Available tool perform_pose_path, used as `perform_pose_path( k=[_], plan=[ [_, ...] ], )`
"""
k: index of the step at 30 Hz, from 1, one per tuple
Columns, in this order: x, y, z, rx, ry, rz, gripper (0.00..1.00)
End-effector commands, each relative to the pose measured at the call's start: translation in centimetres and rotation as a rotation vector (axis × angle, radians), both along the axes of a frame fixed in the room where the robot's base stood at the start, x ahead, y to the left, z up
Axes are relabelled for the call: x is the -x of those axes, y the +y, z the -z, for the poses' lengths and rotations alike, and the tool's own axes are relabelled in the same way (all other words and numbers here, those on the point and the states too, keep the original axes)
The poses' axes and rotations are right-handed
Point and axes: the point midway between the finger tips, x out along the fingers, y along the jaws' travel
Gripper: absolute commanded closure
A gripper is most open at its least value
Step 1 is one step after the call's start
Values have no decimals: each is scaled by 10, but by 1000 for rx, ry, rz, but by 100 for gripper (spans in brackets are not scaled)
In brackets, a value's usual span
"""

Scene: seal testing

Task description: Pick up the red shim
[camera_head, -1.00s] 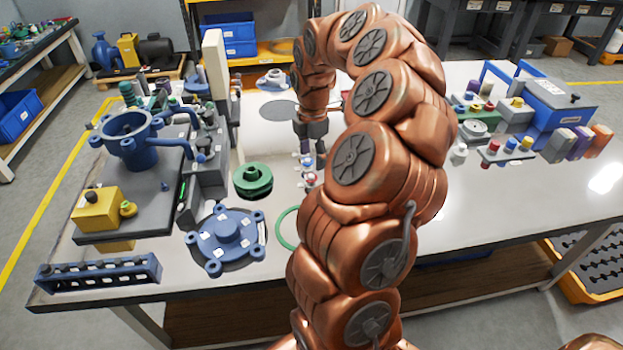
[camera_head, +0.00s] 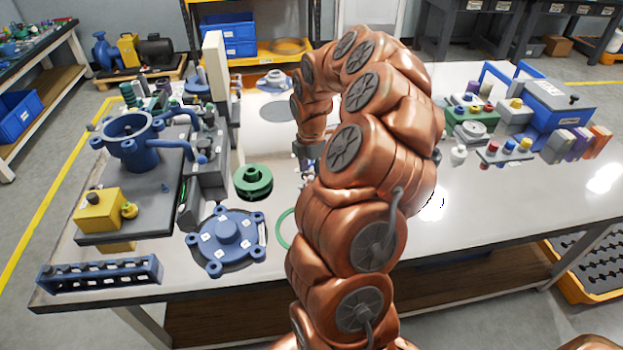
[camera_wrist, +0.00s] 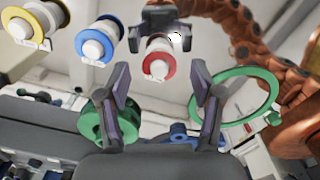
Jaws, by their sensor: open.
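The red shim (camera_wrist: 169,67) is a red ring around a white round hub with a small tag. In the wrist view it shows between and beyond my fingertips, apart from them. My gripper (camera_wrist: 160,78) is open, with one finger on each side of the shim's line and nothing between the pads. In the head view my gripper (camera_head: 307,158) is low over the table behind my own arm, and its fingertips are mostly hidden. I cannot make out the red shim in the head view.
A blue ring (camera_wrist: 78,41) and a yellow ring (camera_wrist: 22,24) on similar hubs stand left of the red one. A green ring (camera_wrist: 270,82) lies to the right. A green stepped part (camera_head: 253,181) and blue flange (camera_head: 227,238) are near my gripper.

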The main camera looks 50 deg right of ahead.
Motion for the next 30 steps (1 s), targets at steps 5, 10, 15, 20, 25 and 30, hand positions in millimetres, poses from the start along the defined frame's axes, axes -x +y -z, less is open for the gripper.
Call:
perform_pose_path(
  k=[5, 10, 15, 20, 25, 30],
  plan=[
    [0, 0, 2, 0, 1, 0, 34],
    [0, 0, 4, 0, 0, 1, 34],
    [0, 0, 5, 0, 0, 1, 34],
    [0, 0, 5, 0, 0, 1, 34],
    [0, 0, 5, 0, 0, 1, 48],
    [0, 0, 5, 0, 0, 0, 65]
  ],
)
